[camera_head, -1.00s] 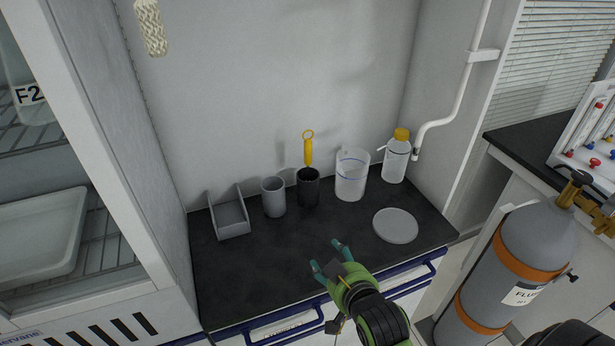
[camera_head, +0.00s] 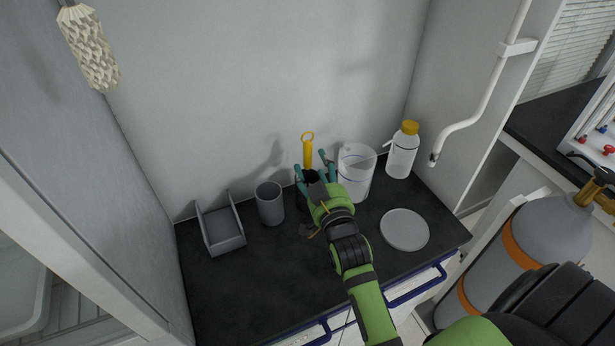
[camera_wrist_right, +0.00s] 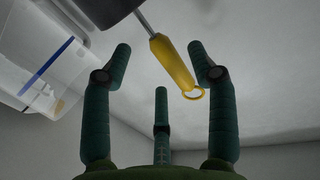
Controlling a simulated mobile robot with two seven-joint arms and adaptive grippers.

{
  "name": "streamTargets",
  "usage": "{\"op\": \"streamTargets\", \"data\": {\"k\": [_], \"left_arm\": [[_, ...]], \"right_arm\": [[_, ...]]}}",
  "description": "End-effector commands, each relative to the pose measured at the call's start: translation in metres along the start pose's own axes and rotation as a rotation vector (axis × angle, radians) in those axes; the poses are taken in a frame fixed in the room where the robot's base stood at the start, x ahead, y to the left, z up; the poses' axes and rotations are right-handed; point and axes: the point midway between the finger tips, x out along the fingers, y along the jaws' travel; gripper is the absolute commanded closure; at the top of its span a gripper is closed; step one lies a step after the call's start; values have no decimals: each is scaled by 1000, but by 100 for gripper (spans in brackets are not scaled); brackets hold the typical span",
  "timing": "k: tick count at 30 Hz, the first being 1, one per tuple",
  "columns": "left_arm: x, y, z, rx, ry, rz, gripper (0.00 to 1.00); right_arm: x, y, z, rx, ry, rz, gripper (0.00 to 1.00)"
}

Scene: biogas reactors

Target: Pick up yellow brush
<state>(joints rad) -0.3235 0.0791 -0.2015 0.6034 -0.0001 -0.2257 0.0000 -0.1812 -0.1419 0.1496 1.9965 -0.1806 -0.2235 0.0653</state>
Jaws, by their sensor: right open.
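The yellow brush (camera_head: 307,152) stands handle up in a dark cup (camera_head: 299,200) near the back wall, its ring end at the top. In the wrist view, the yellow handle (camera_wrist_right: 172,62) appears between the fingers, with its metal shaft running into the dark cup (camera_wrist_right: 108,10). My right gripper (camera_head: 314,168) is open, its teal fingers spread near the handle and in front of the cup. I cannot tell whether any finger touches the handle. The gripper hides most of the cup. My left gripper is not in view.
A clear beaker (camera_head: 357,175) stands close to the right of the gripper, with a yellow-capped bottle (camera_head: 402,152) beyond. A grey cup (camera_head: 270,204) and grey bin (camera_head: 221,229) stand left. A round grey disc (camera_head: 405,230) lies at right. The front counter is clear.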

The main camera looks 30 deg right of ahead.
Motion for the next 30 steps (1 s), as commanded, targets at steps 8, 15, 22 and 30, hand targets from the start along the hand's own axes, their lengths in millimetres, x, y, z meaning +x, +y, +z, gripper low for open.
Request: {"op": "streamTargets", "data": {"k": [8, 15, 22, 30], "left_arm": [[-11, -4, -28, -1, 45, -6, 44], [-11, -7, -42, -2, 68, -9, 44], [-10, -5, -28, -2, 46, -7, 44], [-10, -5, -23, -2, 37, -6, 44]], "right_arm": [[31, -3, -1, -1, 1, -1, 41], [32, -3, 1, 0, 0, -1, 41], [32, -3, 0, -1, 0, -1, 97], [32, -3, 0, -1, 1, 0, 97]]}}
